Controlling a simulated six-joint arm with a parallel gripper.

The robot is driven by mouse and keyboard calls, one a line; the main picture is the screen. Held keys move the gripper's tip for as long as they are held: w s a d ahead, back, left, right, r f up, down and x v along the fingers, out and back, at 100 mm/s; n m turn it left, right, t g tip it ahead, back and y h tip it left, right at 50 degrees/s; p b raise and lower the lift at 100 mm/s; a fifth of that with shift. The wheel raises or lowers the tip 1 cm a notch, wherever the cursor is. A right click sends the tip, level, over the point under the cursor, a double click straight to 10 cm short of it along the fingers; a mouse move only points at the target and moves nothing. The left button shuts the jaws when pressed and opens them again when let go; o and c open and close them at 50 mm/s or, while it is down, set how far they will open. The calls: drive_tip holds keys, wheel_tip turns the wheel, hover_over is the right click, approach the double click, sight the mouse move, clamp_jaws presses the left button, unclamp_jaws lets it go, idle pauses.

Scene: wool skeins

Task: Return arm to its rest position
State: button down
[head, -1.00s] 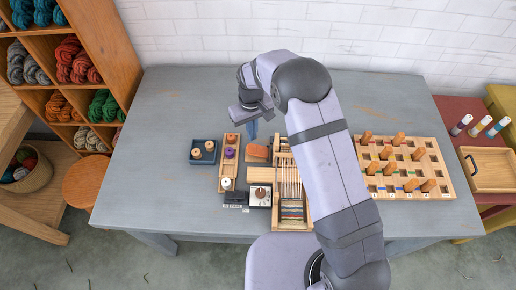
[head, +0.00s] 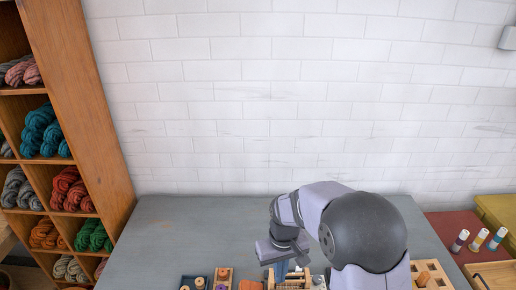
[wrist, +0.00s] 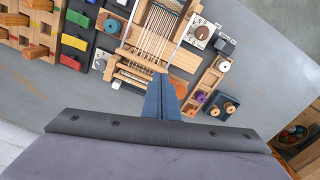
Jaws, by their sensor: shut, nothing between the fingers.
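The fingers point over the near end of a small wooden loom (wrist: 128,72) with pale strings. I cannot tell the exact height of the fingertips above it.
A rack of spools (wrist: 208,88) and a dark tray with pegs (wrist: 232,99) lie beside the loom. A pegged board (head: 431,272) is at right. Yarn shelves (head: 103,120) stand left; a white brick wall (head: 280,90) is behind. The table's back left is clear.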

drive_tip(key=s+d+r+m, duration=0.1)
drive_tip(key=s+d, duration=0.3)
drive_tip(key=s, duration=0.4)
drive_tip(key=s+d+r+m, duration=0.2)
drive_tip(key=s+d, duration=0.2)
drive_tip(key=s, duration=0.5)
drive_tip(key=shift+d+r, duration=0.25)
drive_tip(key=shift+d, duration=0.15)
